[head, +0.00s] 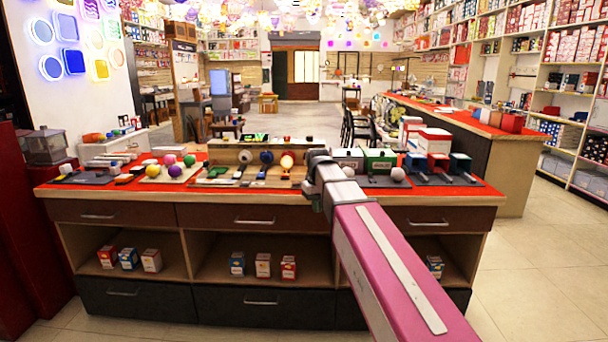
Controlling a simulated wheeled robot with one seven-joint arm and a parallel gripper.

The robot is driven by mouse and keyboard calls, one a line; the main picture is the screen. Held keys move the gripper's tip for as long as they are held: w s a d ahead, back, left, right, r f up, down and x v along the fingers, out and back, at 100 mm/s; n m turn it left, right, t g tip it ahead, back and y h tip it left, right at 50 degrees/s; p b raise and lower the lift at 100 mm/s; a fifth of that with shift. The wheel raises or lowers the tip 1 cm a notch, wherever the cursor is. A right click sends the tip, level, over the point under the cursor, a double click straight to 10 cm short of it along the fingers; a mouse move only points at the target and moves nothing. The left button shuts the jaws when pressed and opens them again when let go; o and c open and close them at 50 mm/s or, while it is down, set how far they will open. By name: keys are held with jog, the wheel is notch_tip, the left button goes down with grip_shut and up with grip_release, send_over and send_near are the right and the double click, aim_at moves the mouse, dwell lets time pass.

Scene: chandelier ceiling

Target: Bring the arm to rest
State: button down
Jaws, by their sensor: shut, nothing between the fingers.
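My arm (385,265) reaches from the bottom right up to the red-topped counter (480,190) in the head view. Its pink link ends in a grey wrist at the middle of the counter. My gripper (317,160) is at the far end of the arm, over the counter among the goods. It is small here and partly hidden by the wrist, with no object seen in it. I cannot tell how far above the counter it is.
Coloured balls (174,170) lie on the counter's left part. A green box (380,160) and a grey ball (398,174) stand right of my wrist. Shelves (575,100) line the right wall. Floor (540,260) is clear at the right.

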jog(key=s+d+f+m, duration=0.1)
jog(key=s+d+f, duration=0.3)
jog(key=f, duration=0.5)
jog(key=s+d+f+m, duration=0.2)
jog(key=s+d+f, duration=0.3)
jog(key=s+f, duration=0.2)
jog(key=s+d+f+m, duration=0.1)
jog(key=s+d+f, duration=0.4)
jog(key=f, duration=0.5)
jog(key=shift+s+d+f, duration=0.2)
jog(key=shift+s+f, duration=0.1)
jog(key=shift+s, duration=0.15)
